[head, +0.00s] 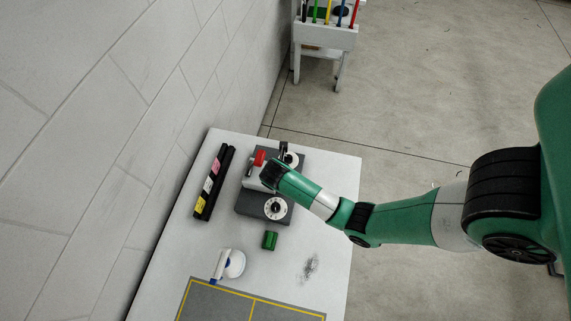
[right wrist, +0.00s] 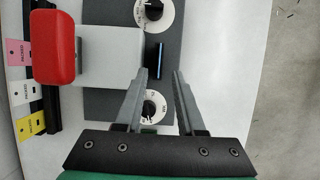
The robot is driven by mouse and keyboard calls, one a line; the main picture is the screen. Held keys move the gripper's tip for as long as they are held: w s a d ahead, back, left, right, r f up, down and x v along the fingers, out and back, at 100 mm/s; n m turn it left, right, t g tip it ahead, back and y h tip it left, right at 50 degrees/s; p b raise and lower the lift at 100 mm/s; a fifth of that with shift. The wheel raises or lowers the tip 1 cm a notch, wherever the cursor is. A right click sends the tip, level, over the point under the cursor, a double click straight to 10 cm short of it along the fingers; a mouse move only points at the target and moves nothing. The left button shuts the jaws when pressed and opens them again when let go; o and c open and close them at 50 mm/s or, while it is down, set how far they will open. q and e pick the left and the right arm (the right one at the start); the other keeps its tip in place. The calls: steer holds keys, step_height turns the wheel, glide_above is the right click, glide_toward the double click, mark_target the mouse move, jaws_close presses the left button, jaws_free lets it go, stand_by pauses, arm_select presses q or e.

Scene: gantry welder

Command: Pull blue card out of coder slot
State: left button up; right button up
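The coder is a dark grey box (head: 255,203) with white dials and a light grey block; it also shows in the right wrist view (right wrist: 105,100). A thin dark card with a blue edge (right wrist: 159,60) stands in a narrow slot of the coder, between the two dials. My right gripper (right wrist: 162,75) is open, its fingers apart on either side of the card's near end. I see a gap between the fingers and the card. My left gripper is not in view.
A red handle (right wrist: 54,47) sits on the block beside the slot. A black rack (head: 214,182) with pink, white and yellow tags lies left of the coder. A green block (head: 270,240), a white roll (head: 235,264) and a yellow-lined mat (head: 230,305) are nearer. A wall borders the left.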

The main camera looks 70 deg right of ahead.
steer(key=b+x, duration=0.1)
steer(key=x, duration=0.6)
steer(key=shift+d+f+b, duration=0.15)
steer(key=shift+f+b, duration=0.1)
steer(key=shift+b, duration=0.05)
steer(key=shift+w, duration=0.1)
jaws_close()
steer(key=shift+r, duration=0.2)
steer(key=shift+r+p, duration=3.6)
steer(key=shift+p, duration=0.55)
